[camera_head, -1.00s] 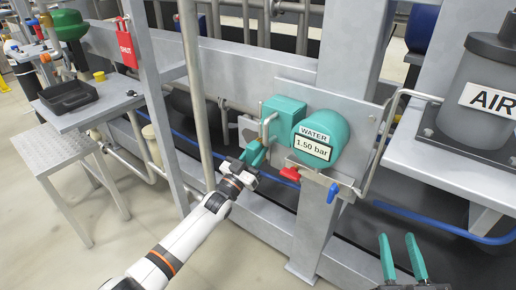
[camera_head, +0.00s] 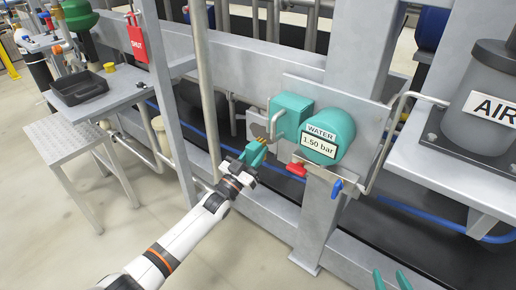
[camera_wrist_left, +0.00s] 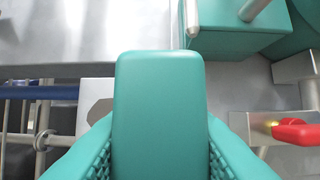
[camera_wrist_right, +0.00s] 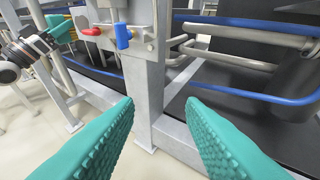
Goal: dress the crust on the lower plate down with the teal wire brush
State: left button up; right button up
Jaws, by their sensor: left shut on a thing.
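My left gripper (camera_head: 247,166) is shut on the teal wire brush (camera_wrist_left: 158,115), whose block fills the middle of the left wrist view between the teal fingers. In the head view, tan bristles show at the tip of the brush (camera_head: 255,152), just left of the teal box of the water unit. A small pale plate (camera_wrist_left: 93,88) with a grey-brown patch, likely the crust (camera_wrist_left: 99,111), shows left of the brush in the left wrist view. The brush hides part of that plate, and the two look apart. My right gripper (camera_wrist_right: 158,125) is open and empty; its fingertips show at the bottom of the head view (camera_head: 390,280).
The teal water unit (camera_head: 330,130) reads 1.50 bar, with a red valve handle (camera_head: 296,169) and a blue one (camera_head: 336,187) below. A vertical pipe (camera_head: 203,90) stands left of the brush. A black tray (camera_head: 80,88) lies on a side table.

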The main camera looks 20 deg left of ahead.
pick_arm(q)
jog(key=shift+s+a+p, duration=0.2)
jog(key=shift+s+p, duration=0.2)
jog(key=shift+s, duration=0.15)
jog(key=shift+s+a+p, duration=0.15)
jog(key=shift+s+p, duration=0.15)
jog(key=shift+s, duration=0.2)
pick_arm(e)
jog(key=s+d+f+g+h, duration=0.1)
jog(key=s+d+f+g, duration=0.1)
jog(key=s+f+g, duration=0.2)
jog(key=shift+s+f, duration=0.25)
jog(key=shift+f, duration=0.1)
